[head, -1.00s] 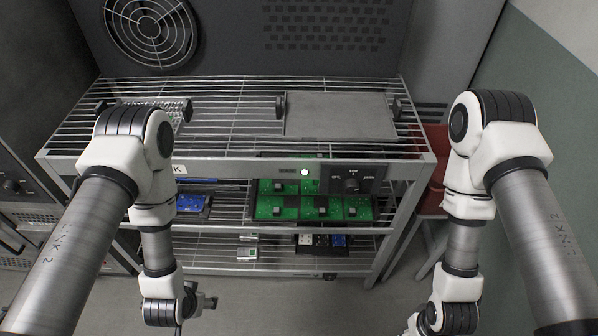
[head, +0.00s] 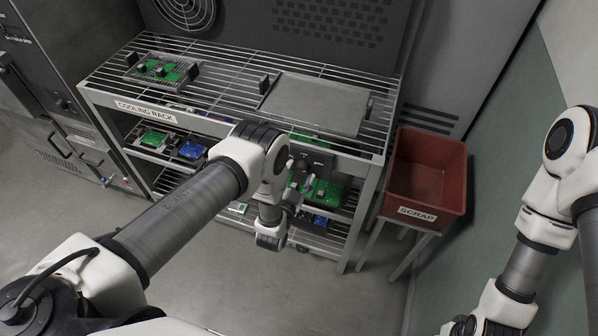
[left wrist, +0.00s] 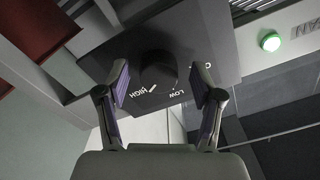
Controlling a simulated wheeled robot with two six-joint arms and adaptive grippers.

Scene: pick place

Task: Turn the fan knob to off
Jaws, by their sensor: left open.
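The fan knob (left wrist: 158,72) is a round black knob on a dark control panel (left wrist: 200,35), which appears upside down in the left wrist view. White LOW and HIGH labels show beside it; a third label is partly hidden by a finger. A short white mark sits at the knob's edge near HIGH. My left gripper (left wrist: 162,88) is open, with one finger on each side of the knob; contact is not visible. In the head view the panel (head: 318,158) is on the rack's front, with my left gripper (head: 300,182) before it. My right gripper is out of frame.
The cooling rack (head: 95,92) holds a board tray at left and an empty grey tray (head: 316,104). Green and blue boards lie on lower shelves. A red scrap bin (head: 428,165) stands right of the rack. A green lamp (left wrist: 270,42) is near the panel. The front floor is clear.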

